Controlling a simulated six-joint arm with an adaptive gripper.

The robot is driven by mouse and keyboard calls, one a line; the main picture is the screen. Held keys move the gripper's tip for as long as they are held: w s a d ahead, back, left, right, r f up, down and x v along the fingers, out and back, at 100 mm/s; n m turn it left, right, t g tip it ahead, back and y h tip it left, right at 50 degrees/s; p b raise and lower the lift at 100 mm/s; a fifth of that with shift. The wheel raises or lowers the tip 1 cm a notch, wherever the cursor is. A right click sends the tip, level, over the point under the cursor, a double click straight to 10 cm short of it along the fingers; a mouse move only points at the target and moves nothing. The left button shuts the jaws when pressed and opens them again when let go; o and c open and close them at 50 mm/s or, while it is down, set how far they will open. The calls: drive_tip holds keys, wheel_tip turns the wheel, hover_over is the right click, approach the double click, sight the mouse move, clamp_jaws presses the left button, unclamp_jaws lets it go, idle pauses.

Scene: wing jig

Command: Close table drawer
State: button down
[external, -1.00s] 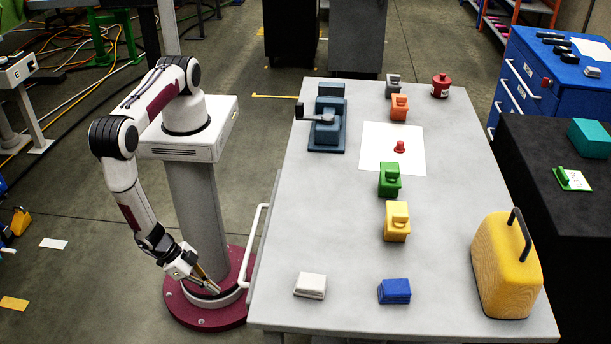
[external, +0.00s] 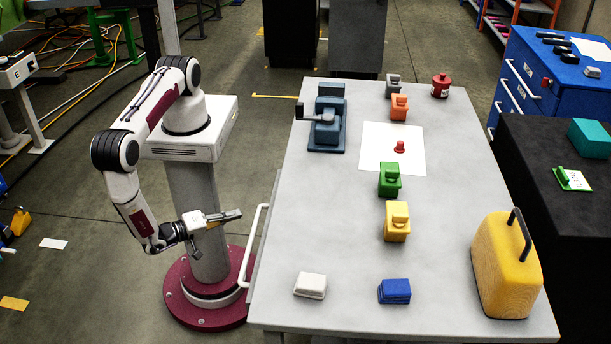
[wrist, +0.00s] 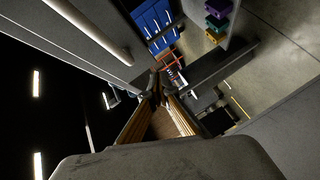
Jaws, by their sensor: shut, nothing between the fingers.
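The grey table (external: 330,230) has a drawer on its left side, with a long white handle (external: 256,240). The narrow drawer front (external: 274,192) shows beside the table edge; how far out it stands is hard to tell. My gripper (external: 240,214) is shut and empty, just left of the handle and apart from it, pointing right toward it. In the wrist view its fingers (wrist: 160,97) are together, and a pale bar (wrist: 95,28) that looks like the handle crosses the upper left.
On the table top stand a blue-grey device with a crank (external: 327,120), a yellow case (external: 505,262), a white block (external: 310,285), a blue block (external: 394,291) and several coloured boxes. My base column stands left of the table, with a narrow floor gap between.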

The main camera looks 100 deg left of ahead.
drive_tip(key=shift+s+a+r+n+y, duration=0.2)
drive_tip(key=shift+a+r+n+y, duration=0.15)
drive_tip(key=shift+r+n, duration=0.45)
drive_tip(key=shift+s+a+r+n+y, duration=0.25)
drive_tip(key=shift+r+n+y, duration=0.3)
drive_tip(key=shift+n, duration=0.45)
drive_tip(key=shift+s+a+r+n+y, duration=0.2)
drive_tip(key=shift+a+r+n+y, duration=0.1)
drive_tip(key=shift+r+n, duration=0.55)
drive_tip(key=shift+w+a+f, duration=0.1)
drive_tip(key=shift+w, duration=0.05)
drive_tip(key=w+d+x, duration=0.2)
drive_tip(key=x, duration=1)
drive_tip(key=shift+w, duration=0.25)
drive_tip(key=shift+w+a, duration=0.1)
drive_tip(key=shift+w, duration=0.05)
drive_tip(key=shift+w, duration=2.3)
drive_tip(key=shift+s, duration=0.1)
